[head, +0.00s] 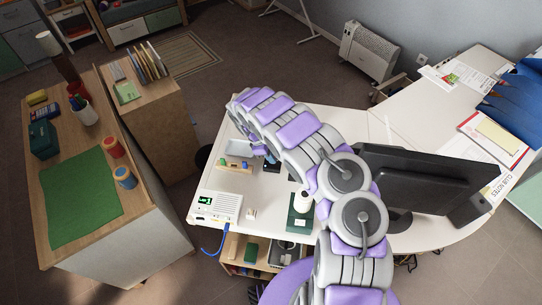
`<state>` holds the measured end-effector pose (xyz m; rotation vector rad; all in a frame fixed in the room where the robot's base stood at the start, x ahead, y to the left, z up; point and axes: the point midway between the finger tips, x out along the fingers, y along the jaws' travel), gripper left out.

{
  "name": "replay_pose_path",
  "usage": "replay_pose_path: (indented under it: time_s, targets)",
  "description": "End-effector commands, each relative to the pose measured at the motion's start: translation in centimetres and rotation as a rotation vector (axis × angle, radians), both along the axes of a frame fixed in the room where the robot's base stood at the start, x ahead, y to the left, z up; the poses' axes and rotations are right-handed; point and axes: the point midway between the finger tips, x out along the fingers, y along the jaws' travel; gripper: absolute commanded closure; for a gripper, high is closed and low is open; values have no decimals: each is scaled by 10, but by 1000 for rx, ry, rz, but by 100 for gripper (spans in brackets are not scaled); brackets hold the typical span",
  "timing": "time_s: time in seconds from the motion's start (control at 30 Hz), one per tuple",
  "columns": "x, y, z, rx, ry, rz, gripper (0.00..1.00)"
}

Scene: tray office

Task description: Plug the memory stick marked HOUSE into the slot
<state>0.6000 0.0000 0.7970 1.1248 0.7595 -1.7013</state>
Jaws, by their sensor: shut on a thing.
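A white box (217,206) with a small green display stands at the left front corner of the white desk, with a blue cable at its front. I cannot make out a slot on it. A wooden holder (234,168) with small green, blue and yellow pieces stands behind it. These may be memory sticks, but no HOUSE mark is legible. A small pale piece (251,213) lies right of the white box. My arm reaches over the desk and bends at the upper left. My gripper cannot be made out; the arm seems to hide it.
A black monitor (415,180) stands right of my arm. A dark green stand with a white cylinder (301,203) is close to the arm. A wooden cabinet with a green mat (80,197) is at left, across a floor gap.

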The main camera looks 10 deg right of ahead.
Motion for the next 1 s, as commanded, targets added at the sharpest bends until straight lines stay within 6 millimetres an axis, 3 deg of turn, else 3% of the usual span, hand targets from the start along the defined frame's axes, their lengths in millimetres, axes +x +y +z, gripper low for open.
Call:
replay_pose_path:
  time_s: [0.43, 0.47, 0.77, 1.0]
  targets:
    - [0, 1, -1, 1, 1, 1, 100]
    - [0, 1, -1, 1, 1, 1, 90]
    - [0, 1, -1, 1, 0, 0, 61]
    - [0, 1, 0, 1, 0, 0, 61]
